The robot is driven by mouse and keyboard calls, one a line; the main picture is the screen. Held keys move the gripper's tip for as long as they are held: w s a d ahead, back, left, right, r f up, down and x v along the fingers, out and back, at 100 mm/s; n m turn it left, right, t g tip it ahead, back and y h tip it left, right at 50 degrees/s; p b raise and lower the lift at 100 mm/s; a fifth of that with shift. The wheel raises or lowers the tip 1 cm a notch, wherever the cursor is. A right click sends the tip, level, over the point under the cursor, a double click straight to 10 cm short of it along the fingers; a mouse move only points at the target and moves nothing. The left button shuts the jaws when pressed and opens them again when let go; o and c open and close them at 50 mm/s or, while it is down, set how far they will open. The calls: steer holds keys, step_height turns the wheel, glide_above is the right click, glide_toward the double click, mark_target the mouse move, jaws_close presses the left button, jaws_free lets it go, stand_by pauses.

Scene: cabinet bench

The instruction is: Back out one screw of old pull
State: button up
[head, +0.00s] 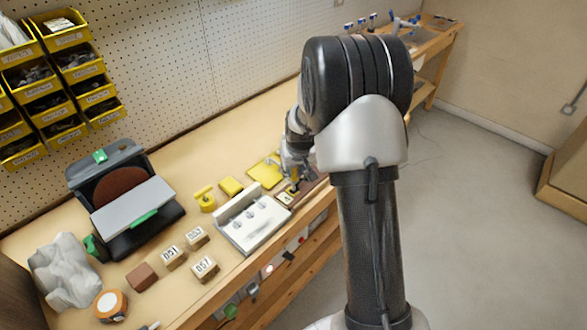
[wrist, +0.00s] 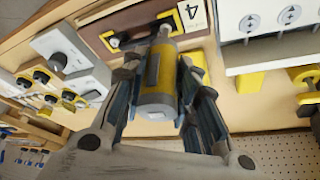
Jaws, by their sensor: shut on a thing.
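My gripper (wrist: 158,68) is shut on a yellow and grey driver (wrist: 157,80), with a finger on each side of its body. The driver's far end points at a brown drawer front (wrist: 135,22), and its tip meets or nearly meets the dark old pull (wrist: 125,42); I cannot tell whether it touches. A pale round spot shows at the pull's left end. The screw under the tip is hidden. In the head view my gripper (head: 294,178) is low over the bench, with the pull mostly hidden.
A white stand with several round studs (head: 252,225) is close to my gripper. Yellow blocks (head: 231,187) and a yellow plate (head: 266,172) lie behind it. Numbered blocks (head: 205,267), a sander-like machine (head: 120,200) and a grey bag (head: 65,272) occupy the left bench.

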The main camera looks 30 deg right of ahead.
steer(key=shift+s, duration=0.1)
steer(key=shift+r+p, duration=2)
steer(key=shift+r, duration=1.05)
